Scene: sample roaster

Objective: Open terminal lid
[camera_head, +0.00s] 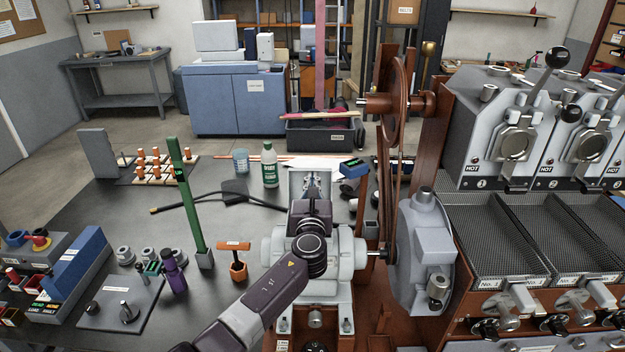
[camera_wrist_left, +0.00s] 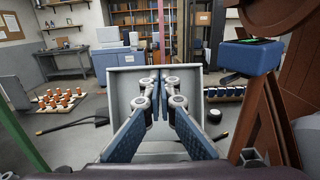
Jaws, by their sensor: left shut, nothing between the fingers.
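The terminal lid (camera_head: 295,184) is a light grey, shallow panel with raised rims, standing upright behind the top of the grey motor (camera_head: 346,250). In the left wrist view the lid (camera_wrist_left: 120,92) faces me, with its inner side showing. My left gripper (camera_head: 312,181) reaches over the motor and is shut and empty. Its fingertips (camera_wrist_left: 160,76) are in front of the lid's inner face; I cannot tell whether they touch it. The terminal opening below is hidden by my wrist and fingers. My right gripper is not in view.
A brown frame with belt wheel (camera_head: 393,107) stands close right of the motor. A blue-topped device (camera_head: 354,168) is right of the lid. A green upright bar (camera_head: 187,205), green-white bottle (camera_head: 269,165) and orange-handled tool (camera_head: 237,265) stand left. The bench between them has free room.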

